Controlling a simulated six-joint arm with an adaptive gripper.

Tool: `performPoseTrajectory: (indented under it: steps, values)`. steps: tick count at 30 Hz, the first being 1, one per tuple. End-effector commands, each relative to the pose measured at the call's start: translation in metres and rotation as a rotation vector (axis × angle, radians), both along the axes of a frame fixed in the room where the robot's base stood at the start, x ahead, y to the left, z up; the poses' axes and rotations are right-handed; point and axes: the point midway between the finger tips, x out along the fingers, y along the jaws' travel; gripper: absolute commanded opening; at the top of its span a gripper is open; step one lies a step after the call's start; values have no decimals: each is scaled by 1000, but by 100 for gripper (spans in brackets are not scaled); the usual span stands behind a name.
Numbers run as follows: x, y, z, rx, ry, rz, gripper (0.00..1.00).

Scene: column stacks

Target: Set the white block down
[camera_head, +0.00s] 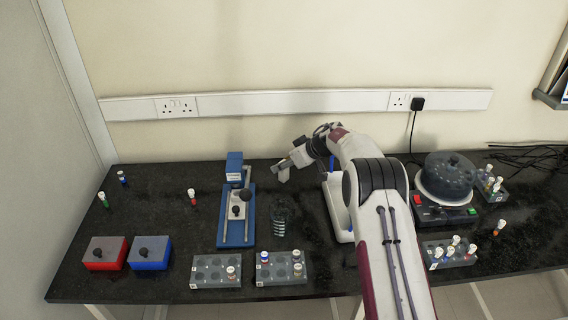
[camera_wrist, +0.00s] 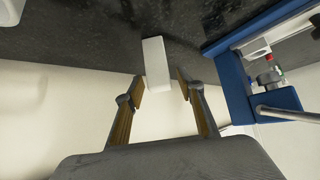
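The white block (camera_wrist: 157,62) is a plain upright slab between the two fingers of my gripper (camera_wrist: 162,82) in the wrist view. The fingers stand slightly apart from it, with a clear narrow gap on the right side, so the gripper looks open around it. The block's far end is against the dark table top (camera_wrist: 100,30); I cannot tell exactly how it touches. In the head view my gripper (camera_head: 283,168) is low over the back of the table, right of the blue device; the block is too small to make out there.
The blue device (camera_head: 236,215) stands close left of my gripper and also shows at right in the wrist view (camera_wrist: 238,90). A clear rack (camera_head: 279,222) is in front. Vial racks (camera_head: 216,270), red (camera_head: 105,253) and blue (camera_head: 149,253) boxes and a centrifuge (camera_head: 446,180) stand around.

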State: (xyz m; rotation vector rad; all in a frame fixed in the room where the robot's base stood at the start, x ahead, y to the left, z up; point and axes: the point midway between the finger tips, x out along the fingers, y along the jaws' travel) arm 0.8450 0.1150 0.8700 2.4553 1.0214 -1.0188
Motion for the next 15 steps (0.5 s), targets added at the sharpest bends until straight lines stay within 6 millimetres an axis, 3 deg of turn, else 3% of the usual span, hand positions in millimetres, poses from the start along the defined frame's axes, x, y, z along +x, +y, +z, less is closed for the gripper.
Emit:
performPoseTrajectory:
  steps: [15]
  values:
    - [-1, -1, 5, 1, -1, 0, 38]
